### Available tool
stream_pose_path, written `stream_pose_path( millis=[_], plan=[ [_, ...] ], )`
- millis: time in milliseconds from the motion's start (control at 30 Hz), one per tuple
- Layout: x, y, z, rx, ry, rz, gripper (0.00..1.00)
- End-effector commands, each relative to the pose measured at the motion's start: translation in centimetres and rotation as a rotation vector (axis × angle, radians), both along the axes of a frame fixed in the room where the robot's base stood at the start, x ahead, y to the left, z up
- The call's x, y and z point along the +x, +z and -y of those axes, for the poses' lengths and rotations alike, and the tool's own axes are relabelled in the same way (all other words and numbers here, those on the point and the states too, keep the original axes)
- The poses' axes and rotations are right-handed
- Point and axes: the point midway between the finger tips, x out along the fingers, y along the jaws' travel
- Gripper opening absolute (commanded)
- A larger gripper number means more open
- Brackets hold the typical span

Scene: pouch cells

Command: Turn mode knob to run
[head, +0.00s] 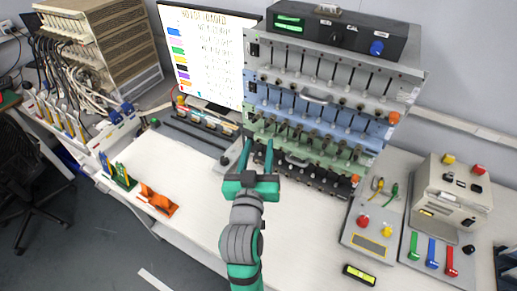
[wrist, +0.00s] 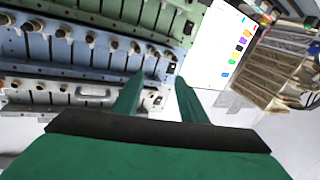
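My gripper (head: 258,147) is in front of the lower tiers of the tiered cell rack (head: 330,100). Its two green fingers are apart, with nothing between them. In the wrist view, the open fingertips (wrist: 160,82) point toward the rack panels, whose picture is tilted. A black control box (head: 345,30) on top of the rack has a green display, a dark knob (head: 335,38) and a blue knob (head: 376,47). I cannot read which control is the mode knob or where it points. My gripper is apart from these knobs, below and to their left.
A monitor (head: 204,60) stands left of the rack, with a brown equipment stack (head: 105,45) and cables further left. A grey button box (head: 372,222) and a beige tester (head: 450,190) stand at right. A yellow-green level (head: 359,274) lies near the front edge.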

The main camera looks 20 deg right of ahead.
Motion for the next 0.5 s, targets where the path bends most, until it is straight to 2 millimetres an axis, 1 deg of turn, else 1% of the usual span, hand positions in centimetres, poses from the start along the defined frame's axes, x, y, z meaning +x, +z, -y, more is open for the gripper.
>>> stream_pose_path(
  millis=[367, 467, 500],
  plan=[
    [0.0, 0.1, 0.1, 0.001, -0.002, 0.001, 0.39],
    [0.2, 0.8, 0.4, 0.006, -0.013, 0.004, 0.39],
    [0.4, 1.4, 0.7, 0.009, -0.021, 0.008, 0.39]
  ],
)
